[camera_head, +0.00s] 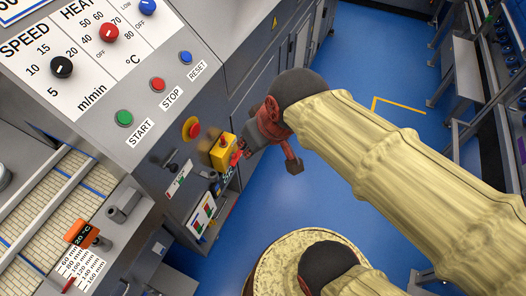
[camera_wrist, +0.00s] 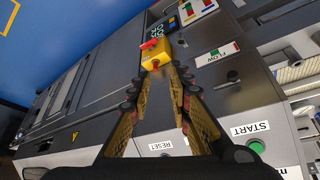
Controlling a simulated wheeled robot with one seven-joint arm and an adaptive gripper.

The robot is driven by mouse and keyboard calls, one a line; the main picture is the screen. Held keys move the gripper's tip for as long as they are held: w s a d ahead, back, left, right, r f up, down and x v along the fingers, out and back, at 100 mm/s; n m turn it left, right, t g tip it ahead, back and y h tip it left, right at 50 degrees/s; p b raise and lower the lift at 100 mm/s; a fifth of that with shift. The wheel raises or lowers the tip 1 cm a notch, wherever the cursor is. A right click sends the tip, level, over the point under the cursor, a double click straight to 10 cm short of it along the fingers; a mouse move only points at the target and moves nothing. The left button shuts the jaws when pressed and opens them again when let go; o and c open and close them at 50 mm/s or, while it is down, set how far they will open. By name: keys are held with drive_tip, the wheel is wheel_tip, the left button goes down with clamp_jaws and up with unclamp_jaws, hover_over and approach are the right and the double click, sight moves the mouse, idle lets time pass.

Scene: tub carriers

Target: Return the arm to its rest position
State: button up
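My gripper (camera_head: 262,150) is at the end of my cloth-covered arm, extended in front of the control cabinet. In the wrist view my gripper (camera_wrist: 160,72) has its two fingers apart, with the cabinet face and its RESET label showing between them. A yellow box with a red button (camera_wrist: 153,52) shows just past the fingertips. In the head view this yellow box (camera_head: 222,153) is on the cabinet side, close to a finger. I cannot tell whether they touch. Nothing is clearly held.
The control panel (camera_head: 130,65) has knobs and START, STOP and RESET buttons. A round emergency stop (camera_head: 191,128) is beside the yellow box. A tiled conveyor (camera_head: 45,205) lies at left, a metal frame (camera_head: 465,75) at right. Blue floor (camera_head: 375,50) is open between.

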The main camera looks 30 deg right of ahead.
drive_tip(key=s, duration=0.4)
drive_tip(key=shift+d+r+m, duration=0.2)
drive_tip(key=shift+d+m, duration=0.1)
drive_tip(key=shift+m, duration=0.1)
drive_tip(key=shift+w, duration=0.1)
idle(0.8)
